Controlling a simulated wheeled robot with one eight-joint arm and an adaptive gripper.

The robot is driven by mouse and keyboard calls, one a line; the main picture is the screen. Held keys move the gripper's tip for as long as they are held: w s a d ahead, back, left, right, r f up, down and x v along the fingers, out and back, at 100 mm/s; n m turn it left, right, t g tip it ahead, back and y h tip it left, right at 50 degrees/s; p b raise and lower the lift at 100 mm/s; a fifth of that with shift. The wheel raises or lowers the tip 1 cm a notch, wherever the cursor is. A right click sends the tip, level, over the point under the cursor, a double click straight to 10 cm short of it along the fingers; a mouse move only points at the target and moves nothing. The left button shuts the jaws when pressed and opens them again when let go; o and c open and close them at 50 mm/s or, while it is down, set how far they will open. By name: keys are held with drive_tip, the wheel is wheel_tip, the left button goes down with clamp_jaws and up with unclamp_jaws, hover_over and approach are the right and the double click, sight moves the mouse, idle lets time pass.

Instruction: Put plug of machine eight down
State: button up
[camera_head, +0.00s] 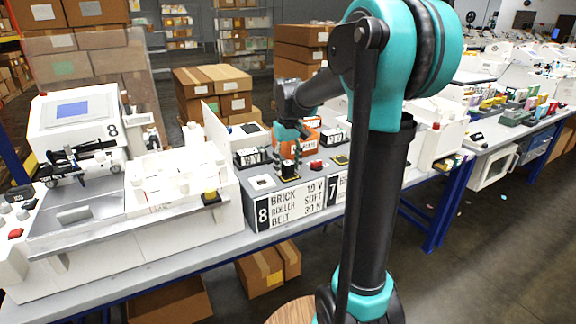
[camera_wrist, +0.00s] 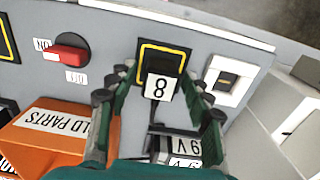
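The plug of machine eight (camera_wrist: 158,87) shows its white tag with an 8 in the wrist view. It is over the yellow-outlined black pad (camera_wrist: 187,56) on the grey panel. In the head view the dark plug (camera_head: 289,170) is at the top of the panel marked 8 (camera_head: 290,207). My gripper (camera_wrist: 161,76) is over the pad with its fingers apart on either side of the plug. Gaps show between the tag and both fingers. In the head view my gripper (camera_head: 289,150) is low over the panel. The plug's underside is hidden.
A red switch (camera_wrist: 70,53) is left of the pad, and a white socket plate (camera_wrist: 228,79) is right of it. An orange parts bin (camera_wrist: 48,137) and 9V labelled blocks (camera_wrist: 185,146) are close by. Machine 8 (camera_head: 75,120) stands on the bench at left.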

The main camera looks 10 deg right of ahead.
sight(288, 163)
wheel_tip(288, 163, up, 12)
drive_tip(key=s+d+f+m+t, duration=0.1)
drive_tip(key=s+d+f+t, duration=0.1)
drive_tip(key=s+f, duration=0.9)
drive_tip(key=s+d+f+m+t, duration=0.2)
drive_tip(key=s+f, duration=0.9)
drive_tip(key=f, duration=0.4)
drive_tip(key=shift+f+m, duration=0.3)
drive_tip(key=shift+f, duration=0.05)
